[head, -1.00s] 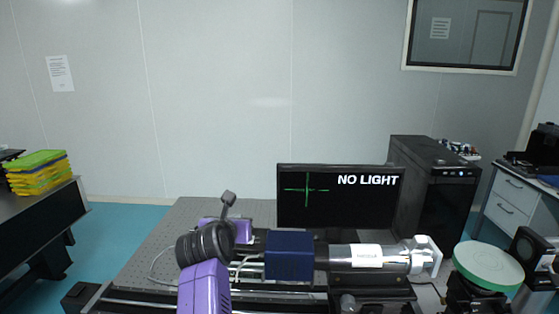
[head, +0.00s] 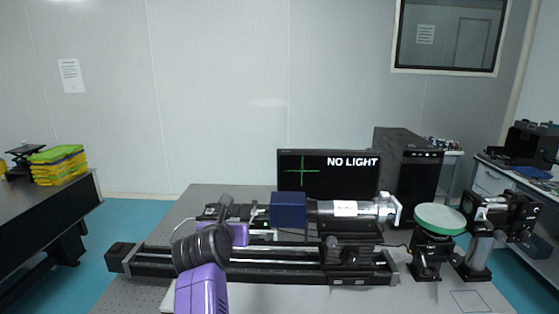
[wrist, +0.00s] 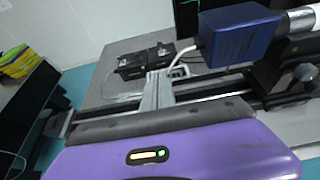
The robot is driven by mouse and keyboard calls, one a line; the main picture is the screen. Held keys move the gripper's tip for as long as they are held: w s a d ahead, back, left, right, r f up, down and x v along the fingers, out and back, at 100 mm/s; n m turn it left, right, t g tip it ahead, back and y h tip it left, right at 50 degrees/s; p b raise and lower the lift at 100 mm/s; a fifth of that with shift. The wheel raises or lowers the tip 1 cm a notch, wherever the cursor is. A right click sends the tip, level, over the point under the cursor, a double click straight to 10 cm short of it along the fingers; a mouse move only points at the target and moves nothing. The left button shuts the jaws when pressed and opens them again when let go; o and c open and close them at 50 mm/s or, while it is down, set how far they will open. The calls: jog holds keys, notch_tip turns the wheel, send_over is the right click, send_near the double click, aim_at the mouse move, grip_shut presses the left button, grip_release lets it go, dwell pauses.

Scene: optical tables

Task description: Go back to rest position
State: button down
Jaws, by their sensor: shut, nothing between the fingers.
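My purple arm with its black ribbed wrist reaches up from the bottom of the head view. My gripper (head: 224,204) is small and partly hidden there, in front of the optical table's instruments. In the wrist view, the purple hand fills the bottom and my gripper's grey fingers (wrist: 157,88) are together, with nothing held. They point over the table toward a black device, and I cannot judge the gap to it. A dark blue box (head: 288,210) on the instrument lies right of my gripper. It also shows in the wrist view (wrist: 238,36).
The optical table (head: 130,285) carries a long black rail (head: 160,262), a silver tube (head: 345,209) and a green-topped round mount (head: 440,219). A monitor (head: 320,178) reads "NO LIGHT", beside a black computer tower (head: 410,165). Yellow and green trays (head: 58,165) sit on the left table.

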jog(key=d+r+n+t+h, duration=0.3)
jog(key=d+r+t+h, duration=0.1)
jog(key=d+r, duration=0.5)
jog(key=s+d+n+t+h, duration=0.2)
jog(key=s+d+n+t, duration=0.3)
jog(key=s+d+n, duration=0.7)
jog(key=s+d+f+n+g+y+b, duration=0.1)
jog(key=s+f+n, duration=0.6)
jog(key=s, duration=0.9)
jog(key=s+d+f+n+g+y+b, duration=0.2)
jog(key=s+d+f+n, duration=0.4)
jog(key=s, duration=1)
jog(key=s+d+f+n+g+y+b, duration=0.1)
jog(key=s+d+f+n+g+y, duration=0.2)
jog(key=s+f+n, duration=0.5)
jog(key=s+d+f+g, duration=0.1)
jog(key=s+f, duration=0.3)
jog(key=s, duration=0.5)
jog(key=shift+g, duration=0.3)
